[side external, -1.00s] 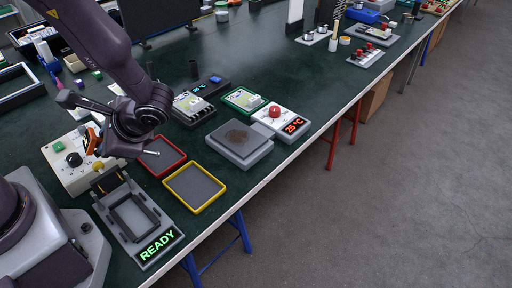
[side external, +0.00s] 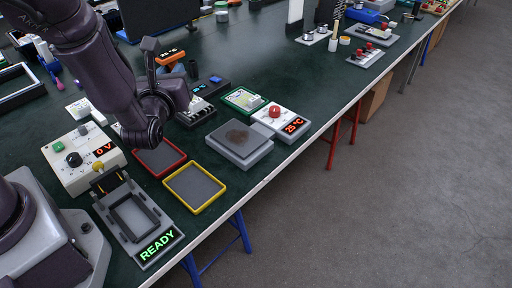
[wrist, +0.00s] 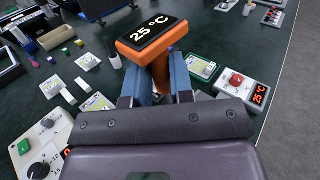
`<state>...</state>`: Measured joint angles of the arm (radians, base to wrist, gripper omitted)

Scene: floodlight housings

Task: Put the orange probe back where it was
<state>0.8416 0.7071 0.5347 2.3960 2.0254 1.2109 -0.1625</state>
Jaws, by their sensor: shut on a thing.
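The orange probe (side external: 171,57) has an orange head with a black display. In the wrist view the probe (wrist: 154,38) reads 25 °C. My gripper (wrist: 158,76) is shut on it, with a blue finger on each side of its body. In the side view my gripper (side external: 176,71) holds the probe up over the back of the bench, behind the red tray. The probe's lower end is hidden in both views.
A grey block with a dark plate (side external: 239,143) stands beside a white unit with a red button (side external: 281,122), reading 25 °C. A red tray (side external: 160,160), yellow tray (side external: 195,187), READY fixture (side external: 139,220) and 0 V meter box (side external: 83,160) are nearer. Circuit boards lie behind.

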